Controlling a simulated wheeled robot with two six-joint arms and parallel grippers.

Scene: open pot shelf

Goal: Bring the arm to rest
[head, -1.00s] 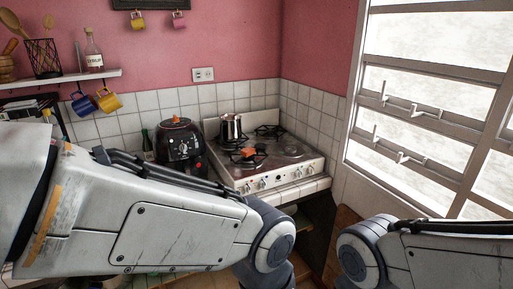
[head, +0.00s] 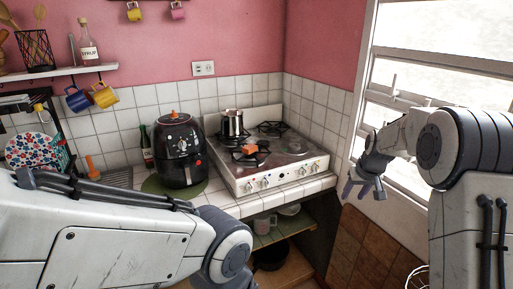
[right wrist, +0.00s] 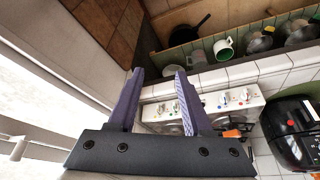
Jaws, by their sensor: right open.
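My right gripper (head: 365,190) is open and empty in the head view. It hangs in front of the window wall, right of the stove, with its arm bent at the right side. In the right wrist view its two purple fingers (right wrist: 160,76) stand apart with nothing between them. My left arm crosses the lower left of the head view, and its gripper is out of the picture.
A white stove (head: 280,170) bears a metal pot (head: 233,124). A black air fryer (head: 181,150) stands left of it. Mugs (head: 265,223) and a dark pan (head: 270,256) sit on shelves below the counter. The window frame (head: 384,75) is close to my right arm.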

